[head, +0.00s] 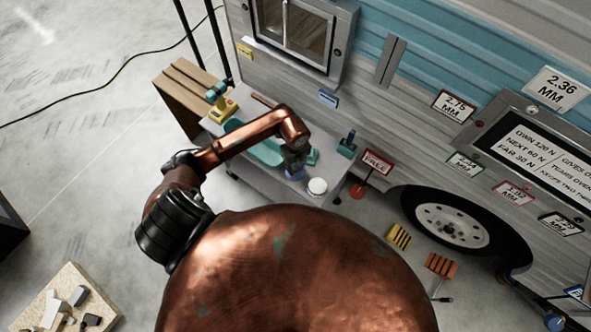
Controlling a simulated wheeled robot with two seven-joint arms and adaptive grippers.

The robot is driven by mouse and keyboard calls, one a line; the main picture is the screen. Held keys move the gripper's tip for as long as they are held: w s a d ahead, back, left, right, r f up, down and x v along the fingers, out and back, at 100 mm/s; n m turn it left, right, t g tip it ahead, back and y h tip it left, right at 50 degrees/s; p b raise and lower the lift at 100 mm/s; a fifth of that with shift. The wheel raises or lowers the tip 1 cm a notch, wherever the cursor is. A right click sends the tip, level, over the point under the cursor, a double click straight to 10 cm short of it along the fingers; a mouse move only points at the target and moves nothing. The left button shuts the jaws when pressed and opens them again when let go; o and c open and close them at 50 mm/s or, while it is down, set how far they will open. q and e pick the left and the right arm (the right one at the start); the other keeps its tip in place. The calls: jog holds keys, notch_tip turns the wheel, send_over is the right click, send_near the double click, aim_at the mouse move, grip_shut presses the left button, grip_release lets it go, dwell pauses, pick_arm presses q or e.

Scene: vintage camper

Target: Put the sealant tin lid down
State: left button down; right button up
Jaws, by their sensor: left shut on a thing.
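My left arm reaches over a low grey bench beside the camper. My left gripper (294,168) points down near the bench's right end and is shut on the sealant tin lid, which is too small and too covered to make out clearly. A small blue round thing (296,177) shows just under the fingertips; I cannot tell whether it is the lid or a tin below. A white round-topped tin (317,186) stands just right of the gripper. My right gripper is not in view.
The bench (278,192) also bears a teal tray (266,153), a yellow-and-teal tool (222,107) and a teal block with a dark upright (347,145). A red sign (376,161) stands right of it. The camper wall (385,115) rises close behind.

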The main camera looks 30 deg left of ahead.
aim_at(295, 167)
pick_arm(q)
jog(key=shift+w+a+f, duration=0.2)
jog(key=shift+w+f, duration=0.1)
jog(key=shift+f, duration=1.7)
jog(key=shift+f, duration=0.15)
jog(key=c, duration=1.7)
grip_release()
jog(key=shift+c, duration=0.2)
notch_tip(295, 167, up, 12)
jog(key=shift+r+p, duration=0.2)
jog(key=shift+p, duration=0.2)
